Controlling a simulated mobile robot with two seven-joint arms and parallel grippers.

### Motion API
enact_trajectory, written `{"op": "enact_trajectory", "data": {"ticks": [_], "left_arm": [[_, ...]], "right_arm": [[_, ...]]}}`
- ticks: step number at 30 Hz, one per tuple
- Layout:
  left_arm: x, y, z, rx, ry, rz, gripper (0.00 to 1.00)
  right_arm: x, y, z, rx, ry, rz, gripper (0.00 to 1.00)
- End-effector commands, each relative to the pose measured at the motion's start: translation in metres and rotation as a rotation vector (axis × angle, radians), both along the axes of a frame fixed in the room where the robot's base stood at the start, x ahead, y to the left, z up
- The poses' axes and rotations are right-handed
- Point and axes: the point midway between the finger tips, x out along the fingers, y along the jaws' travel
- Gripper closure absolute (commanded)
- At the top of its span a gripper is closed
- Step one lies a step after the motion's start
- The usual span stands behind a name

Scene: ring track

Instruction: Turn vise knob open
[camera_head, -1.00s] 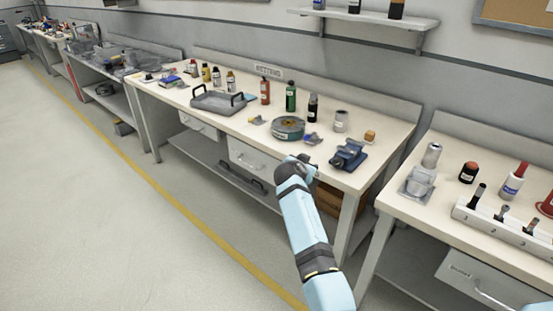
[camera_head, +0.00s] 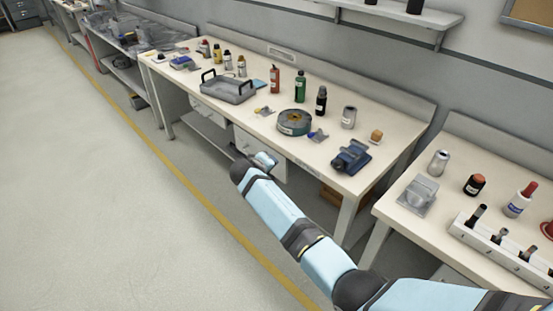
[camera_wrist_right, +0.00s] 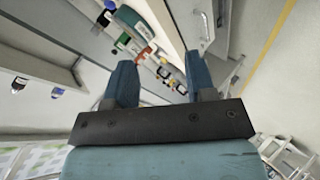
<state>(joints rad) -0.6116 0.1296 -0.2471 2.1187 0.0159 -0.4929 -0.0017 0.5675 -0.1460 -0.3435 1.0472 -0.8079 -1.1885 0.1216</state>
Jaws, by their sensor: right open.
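A blue vise (camera_head: 351,157) sits near the front right corner of the middle workbench (camera_head: 230,112) in the head view. Its knob is too small to make out. My right arm reaches in from the lower right, and its gripper (camera_head: 264,160) is in front of the bench's front edge, to the left of the vise and apart from it. In the right wrist view the two fingers of my right gripper (camera_wrist_right: 160,82) stand apart with nothing between them. My left gripper is not in view.
A round green tin (camera_head: 294,122), a grey tray (camera_head: 228,88) and several bottles stand on the bench. Another bench (camera_head: 410,205) with bottles and a tool rack is at the right. The floor at left is clear.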

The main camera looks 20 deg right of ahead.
Motion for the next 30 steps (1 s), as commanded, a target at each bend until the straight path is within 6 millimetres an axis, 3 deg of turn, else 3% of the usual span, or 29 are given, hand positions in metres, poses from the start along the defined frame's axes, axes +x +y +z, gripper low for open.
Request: {"op": "enact_trajectory", "data": {"ticks": [7, 23, 26, 30], "left_arm": [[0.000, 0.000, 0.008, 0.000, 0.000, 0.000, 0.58], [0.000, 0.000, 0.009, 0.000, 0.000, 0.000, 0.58], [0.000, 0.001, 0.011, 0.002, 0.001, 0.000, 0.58], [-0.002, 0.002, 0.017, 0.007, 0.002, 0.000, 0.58]], "right_arm": [[-0.005, 0.015, -0.002, -0.080, 0.078, 0.071, 0.49], [-0.009, 0.015, -0.006, -0.076, 0.085, 0.078, 0.49], [-0.024, 0.013, -0.022, -0.035, 0.092, 0.097, 0.49], [-0.073, 0.008, -0.062, 0.098, 0.097, 0.151, 0.49]]}}
